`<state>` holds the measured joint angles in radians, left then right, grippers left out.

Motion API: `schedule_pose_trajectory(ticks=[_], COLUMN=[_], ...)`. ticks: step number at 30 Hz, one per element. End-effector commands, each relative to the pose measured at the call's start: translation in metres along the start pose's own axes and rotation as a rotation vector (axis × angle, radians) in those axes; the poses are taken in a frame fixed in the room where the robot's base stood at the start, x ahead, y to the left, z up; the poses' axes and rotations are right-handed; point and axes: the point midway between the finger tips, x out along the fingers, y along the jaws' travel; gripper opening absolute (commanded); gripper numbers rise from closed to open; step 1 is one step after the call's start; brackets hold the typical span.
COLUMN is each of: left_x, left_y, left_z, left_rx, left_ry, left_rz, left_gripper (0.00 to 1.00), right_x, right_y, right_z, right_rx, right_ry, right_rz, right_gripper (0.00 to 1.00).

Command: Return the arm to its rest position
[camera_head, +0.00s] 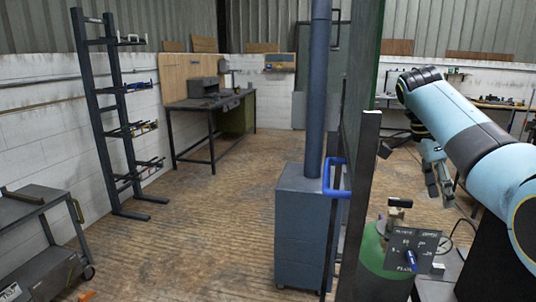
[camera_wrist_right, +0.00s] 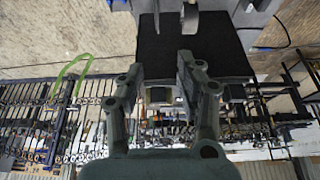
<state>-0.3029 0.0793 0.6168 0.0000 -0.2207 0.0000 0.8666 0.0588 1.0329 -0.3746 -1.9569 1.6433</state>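My right arm (camera_head: 465,130), light blue and black, comes in from the right in the head view. It is raised, and its gripper (camera_head: 437,180) hangs down above and behind the dark control panel (camera_head: 405,252). In the right wrist view the two fingers of this gripper (camera_wrist_right: 161,72) stand apart with nothing between them. The gate's edge (camera_head: 360,190), a tall dark post with a blue handle (camera_head: 337,178), stands left of the arm and apart from the gripper. My left arm and gripper are out of view.
The control panel has a blue knob and sits by a green cylinder (camera_head: 378,255). A grey cabinet (camera_head: 302,225) with a column stands left of the gate edge. A rack (camera_head: 105,110), workbench (camera_head: 210,103) and cart (camera_head: 40,240) are farther left. The wooden floor (camera_head: 200,220) between them is clear.

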Motion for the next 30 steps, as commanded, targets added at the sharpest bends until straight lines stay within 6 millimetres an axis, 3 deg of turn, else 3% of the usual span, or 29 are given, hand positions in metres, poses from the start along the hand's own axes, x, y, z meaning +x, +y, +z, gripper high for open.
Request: schedule_pose_trajectory(ticks=[11,15,20,25,30], left_x=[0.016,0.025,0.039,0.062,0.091], left_y=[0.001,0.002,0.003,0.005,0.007], left_z=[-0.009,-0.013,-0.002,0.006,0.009], left_rx=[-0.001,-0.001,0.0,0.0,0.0], left_ry=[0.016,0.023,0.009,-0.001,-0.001], left_rz=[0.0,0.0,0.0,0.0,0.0], left_gripper=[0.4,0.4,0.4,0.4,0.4], right_x=[0.061,0.097,0.153,0.242,0.361], right_y=[0.028,0.047,0.08,0.134,0.213], right_z=[0.017,0.026,0.04,0.062,0.09], right_rx=[-0.031,-0.05,-0.084,-0.151,-0.315], right_ry=[0.022,0.035,0.053,0.067,0.045], right_rz=[0.076,0.125,0.205,0.301,0.379], right_gripper=[0.36,0.36,0.36,0.36,0.36])
